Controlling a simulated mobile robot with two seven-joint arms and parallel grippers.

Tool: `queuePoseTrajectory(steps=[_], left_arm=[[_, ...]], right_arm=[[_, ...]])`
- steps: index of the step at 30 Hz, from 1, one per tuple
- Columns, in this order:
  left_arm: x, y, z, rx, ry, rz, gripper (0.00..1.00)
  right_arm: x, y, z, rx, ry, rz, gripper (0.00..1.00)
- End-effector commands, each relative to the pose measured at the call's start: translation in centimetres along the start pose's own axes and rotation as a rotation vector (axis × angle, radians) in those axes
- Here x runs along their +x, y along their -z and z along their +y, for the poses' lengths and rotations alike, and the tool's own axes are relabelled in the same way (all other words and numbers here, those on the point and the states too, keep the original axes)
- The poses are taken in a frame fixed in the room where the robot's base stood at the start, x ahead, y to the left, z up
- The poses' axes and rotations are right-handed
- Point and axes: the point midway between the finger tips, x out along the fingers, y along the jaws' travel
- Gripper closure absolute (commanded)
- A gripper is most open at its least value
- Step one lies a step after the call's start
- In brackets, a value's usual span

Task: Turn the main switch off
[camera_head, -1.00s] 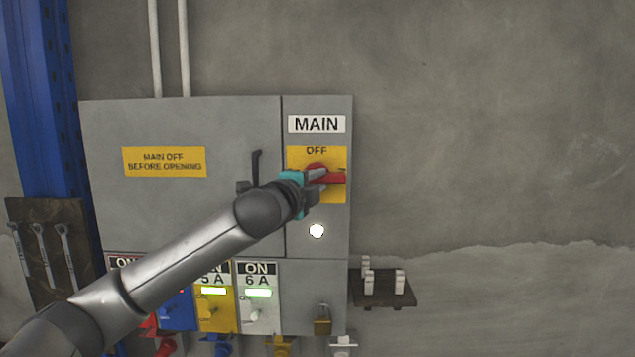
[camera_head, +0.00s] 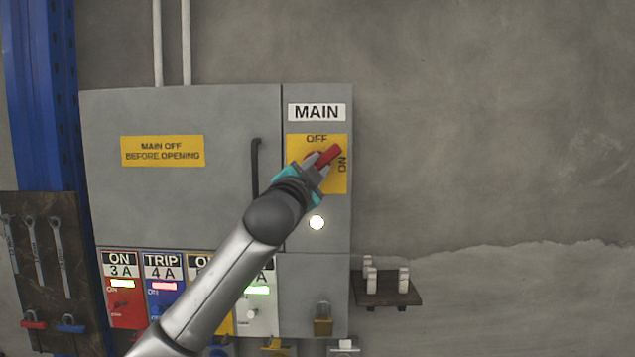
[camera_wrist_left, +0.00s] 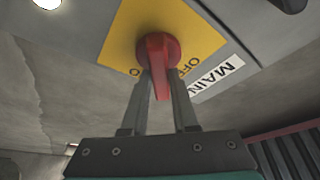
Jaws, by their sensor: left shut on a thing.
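The main switch is a red rotary handle (camera_head: 330,155) on a yellow plate (camera_head: 337,184) marked OFF at the top and ON at the right. It sits under the MAIN label (camera_head: 317,112) on the grey cabinet. The handle points up and right, between ON and OFF. My left gripper (camera_head: 319,164) is shut on the handle. In the left wrist view its two fingers (camera_wrist_left: 160,88) clasp the red handle (camera_wrist_left: 158,60) from both sides. A round white lamp (camera_head: 316,222) below the switch is lit. My right gripper is not in view.
The cabinet door (camera_head: 190,210) with a black handle (camera_head: 256,165) is left of the switch. Coloured breakers (camera_head: 122,300) line the bottom, partly behind my arm. A small shelf with white pegs (camera_head: 390,290) is at lower right. The wall to the right is bare.

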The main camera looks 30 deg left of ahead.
Motion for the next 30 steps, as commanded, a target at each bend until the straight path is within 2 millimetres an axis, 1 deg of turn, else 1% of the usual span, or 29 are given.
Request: queuePoseTrajectory(steps=[1, 3, 15, 24, 30], left_arm=[[-0.1, -0.2, 0.5, -0.048, 0.016, -0.001, 1.0], [-0.1, -0.2, 0.4, -0.11, 0.041, -0.001, 1.0], [0.0, -0.1, 0.3, -0.458, 0.183, -0.002, 1.0], [0.0, -0.1, 0.1, -0.669, 0.272, -0.003, 1.0], [0.0, -0.1, 0.1, -0.758, 0.309, -0.004, 1.0]], right_arm=[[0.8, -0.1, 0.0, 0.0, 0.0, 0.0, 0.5], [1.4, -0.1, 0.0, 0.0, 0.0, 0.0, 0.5], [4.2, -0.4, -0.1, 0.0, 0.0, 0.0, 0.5], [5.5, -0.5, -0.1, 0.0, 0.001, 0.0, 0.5], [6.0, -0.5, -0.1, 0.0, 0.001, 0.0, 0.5]])
